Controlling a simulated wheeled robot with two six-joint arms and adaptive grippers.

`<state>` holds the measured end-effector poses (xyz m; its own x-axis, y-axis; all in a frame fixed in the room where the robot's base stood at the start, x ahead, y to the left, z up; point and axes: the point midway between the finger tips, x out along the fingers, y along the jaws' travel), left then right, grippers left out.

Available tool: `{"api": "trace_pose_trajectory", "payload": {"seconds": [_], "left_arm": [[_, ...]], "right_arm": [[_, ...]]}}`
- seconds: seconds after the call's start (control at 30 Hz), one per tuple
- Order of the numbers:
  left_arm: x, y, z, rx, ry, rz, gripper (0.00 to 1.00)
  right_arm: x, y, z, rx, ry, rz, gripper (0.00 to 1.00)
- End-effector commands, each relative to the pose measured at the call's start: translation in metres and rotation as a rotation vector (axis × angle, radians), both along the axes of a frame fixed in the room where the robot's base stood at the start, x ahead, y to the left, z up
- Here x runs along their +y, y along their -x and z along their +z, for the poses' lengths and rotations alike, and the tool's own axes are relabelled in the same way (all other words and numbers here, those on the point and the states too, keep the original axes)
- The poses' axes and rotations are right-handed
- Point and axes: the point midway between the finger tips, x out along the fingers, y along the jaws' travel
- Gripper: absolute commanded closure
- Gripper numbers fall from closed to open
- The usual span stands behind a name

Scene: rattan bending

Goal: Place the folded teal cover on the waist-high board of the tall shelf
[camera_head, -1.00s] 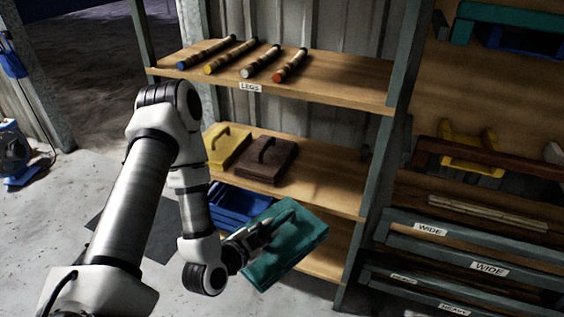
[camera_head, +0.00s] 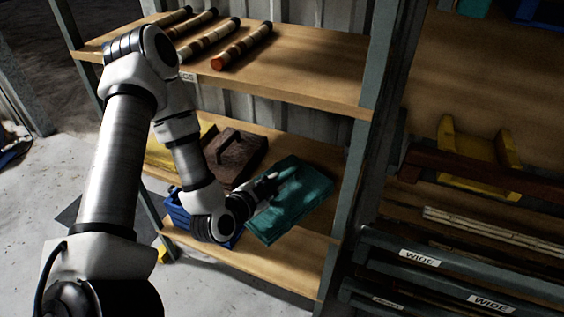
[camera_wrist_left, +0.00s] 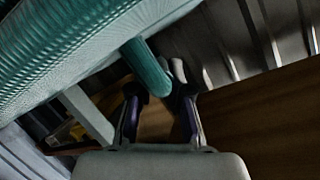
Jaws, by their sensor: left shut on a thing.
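The folded teal cover (camera_head: 300,204) is tilted in the head view, in front of or over the right part of the tall shelf's middle board (camera_head: 332,166). I cannot tell whether it touches the board. My left gripper (camera_head: 266,188) is shut on the cover's strap-like handle. In the left wrist view, the cover (camera_wrist_left: 75,50) fills the upper left, and its round teal handle (camera_wrist_left: 146,66) reaches down to the fingers of the gripper (camera_wrist_left: 160,98). Wood surface shows below and right of them. My right gripper is out of view.
A brown cover (camera_head: 236,158) and a yellow one (camera_head: 172,155) lie left on the middle board. Banded legs (camera_head: 242,46) lie on the upper board (camera_head: 310,78). A blue bin (camera_head: 178,212) stands below. The shelf's right post (camera_head: 352,190) is close to the teal cover.

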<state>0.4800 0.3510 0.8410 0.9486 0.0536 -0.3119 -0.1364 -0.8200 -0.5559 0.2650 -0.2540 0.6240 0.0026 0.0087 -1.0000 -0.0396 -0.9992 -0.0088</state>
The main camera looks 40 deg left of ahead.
Motion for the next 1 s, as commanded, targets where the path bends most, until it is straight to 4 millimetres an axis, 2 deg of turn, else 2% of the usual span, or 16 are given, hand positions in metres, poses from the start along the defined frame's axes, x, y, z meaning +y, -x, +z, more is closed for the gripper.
{"api": "trace_pose_trajectory", "payload": {"seconds": [0.03,0.07,0.13,0.3,0.4,0.5,0.7,1.0], "left_arm": [[0.004,-0.018,-0.008,-0.012,-0.005,-0.002,1.0],[0.006,-0.027,-0.009,-0.011,-0.006,-0.001,1.0],[0.01,-0.047,-0.004,-0.006,-0.009,-0.003,1.0],[0.022,-0.099,-0.008,-0.005,-0.008,-0.002,1.0],[0.026,-0.12,-0.011,-0.003,-0.005,-0.001,1.0],[0.028,-0.13,-0.015,0.0,-0.004,-0.001,1.0],[0.028,-0.13,-0.046,0.002,-0.003,-0.001,1.0],[0.028,-0.13,-0.05,0.0,-0.002,-0.001,1.0]], "right_arm": [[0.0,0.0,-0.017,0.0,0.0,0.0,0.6],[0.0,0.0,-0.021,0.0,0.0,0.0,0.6],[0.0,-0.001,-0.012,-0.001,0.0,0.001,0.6],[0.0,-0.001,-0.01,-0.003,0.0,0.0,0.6],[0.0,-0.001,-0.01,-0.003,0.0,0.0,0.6],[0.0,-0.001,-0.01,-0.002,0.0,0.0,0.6],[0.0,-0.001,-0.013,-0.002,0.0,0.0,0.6],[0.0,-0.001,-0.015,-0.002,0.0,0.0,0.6]]}}
